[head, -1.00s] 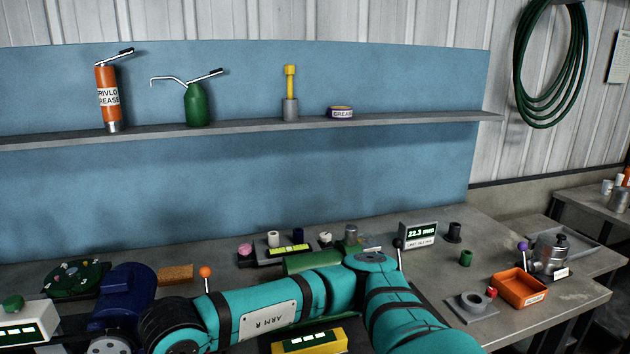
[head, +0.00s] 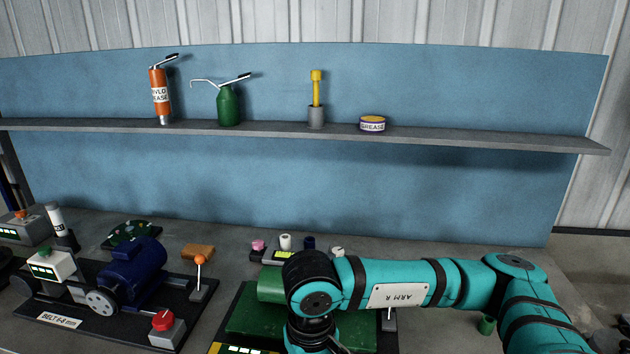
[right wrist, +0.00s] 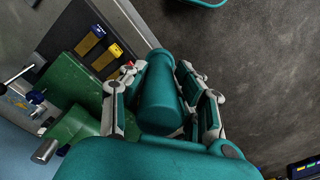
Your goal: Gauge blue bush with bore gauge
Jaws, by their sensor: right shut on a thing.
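A small dark blue cylinder (head: 309,243), probably the blue bush, stands in a row of small parts at the back of the bench in the head view. I cannot pick out the bore gauge for certain. My right arm crosses the bench front in the head view and hides part of the bench. My right gripper (right wrist: 163,105) shows in the right wrist view, its fingers on either side of a teal rounded shape. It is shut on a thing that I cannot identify. My left gripper is not in view.
A green block (head: 265,325) lies beneath my right arm. A blue motor (head: 130,268) on a black base, a lever with an orange knob (head: 199,275) and a red knob (head: 162,320) stand to the left. The shelf (head: 270,129) holds grease containers.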

